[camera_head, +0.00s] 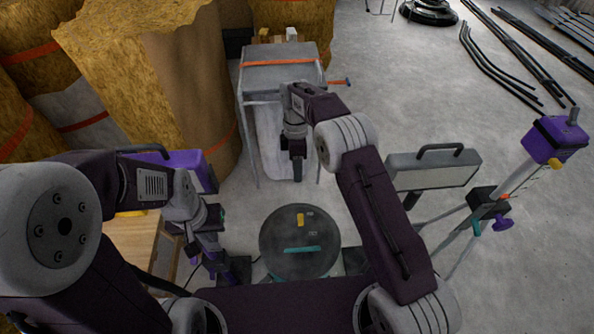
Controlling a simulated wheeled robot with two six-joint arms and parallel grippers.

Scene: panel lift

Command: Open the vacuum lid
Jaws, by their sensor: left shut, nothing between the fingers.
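The vacuum's round dark grey lid (279,229) lies at the bottom middle of the head view, in front of my body. It has a small yellow part near its far edge and a teal bar across its nearer half. The lid looks closed. My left gripper (213,256) points down to the left of the lid, apart from it, shut with nothing in it. My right gripper (298,176) hangs beyond the lid, in front of a grey table-like stand. Its fingers are seen nearly edge-on, so I cannot tell whether they are open.
The grey stand (279,79) with an orange strap is behind my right gripper. Tall yellow insulation rolls (150,85) crowd the left. A work lamp (433,170) and a tripod with a purple head (552,140) stand at the right. Concrete floor (420,90) is clear beyond the lamp.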

